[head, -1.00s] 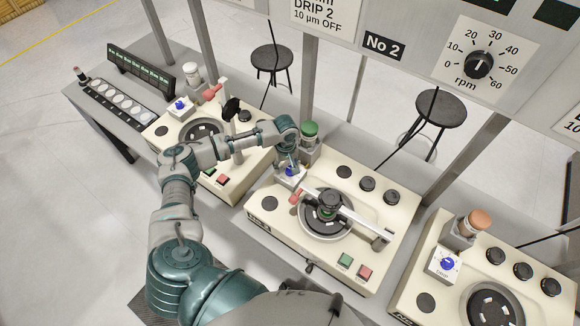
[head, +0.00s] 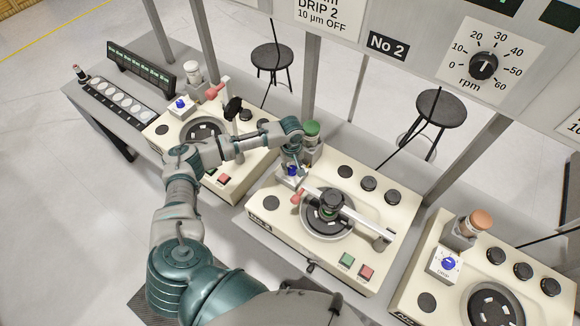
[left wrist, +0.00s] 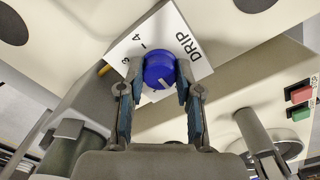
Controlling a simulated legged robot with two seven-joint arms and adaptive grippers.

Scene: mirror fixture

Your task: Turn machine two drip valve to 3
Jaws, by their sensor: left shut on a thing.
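Machine two (head: 268,226) is the cream unit in the middle of the head view, below the "No 2" sign. Its blue drip valve knob (left wrist: 159,70) sits on a white DRIP plate (left wrist: 135,42) in the left wrist view. The numerals 3 and 4 show on the plate's left part, and a white pointer mark shows on the knob's lower side. My left gripper (left wrist: 157,88) is shut on the knob, one finger on each side. In the head view, my left gripper (head: 291,165) reaches the valve from above and partly hides it. My right gripper is not in view.
A green-capped bottle (head: 311,132) stands right behind the valve. A round plate with a bar arm (head: 350,214) lies to its right. Green (head: 346,259) and red (head: 366,271) buttons are at the front. Similar machines stand on both sides.

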